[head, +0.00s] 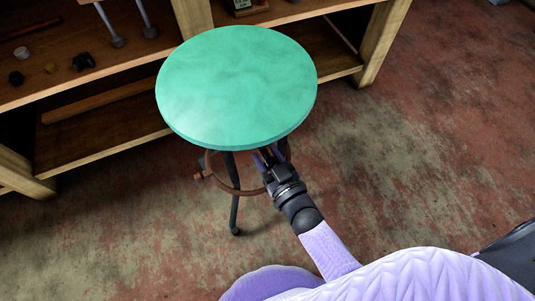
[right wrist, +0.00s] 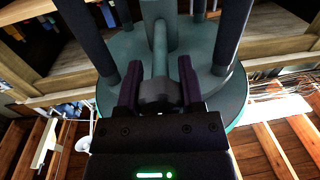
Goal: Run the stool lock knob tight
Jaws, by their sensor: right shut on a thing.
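The stool has a round teal seat (head: 236,85) on dark legs, with a rusty ring (head: 222,185) around them. My right gripper (head: 269,155) reaches in under the seat's front edge. The right wrist view looks up at the seat's underside (right wrist: 228,100) and the central column (right wrist: 160,10). There a short rod runs from the column to a dark grey lock knob (right wrist: 158,94). The right gripper's two fingers (right wrist: 158,88) stand on either side of the knob and are shut on it. The seat hides the knob in the head view. My left gripper is not in view.
A wooden shelf unit (head: 110,112) stands behind the stool, with small dark objects (head: 82,62) on its left shelf. Stool legs (right wrist: 232,35) stand close on both sides of the right gripper. The worn red-grey floor (head: 430,130) is clear to the right.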

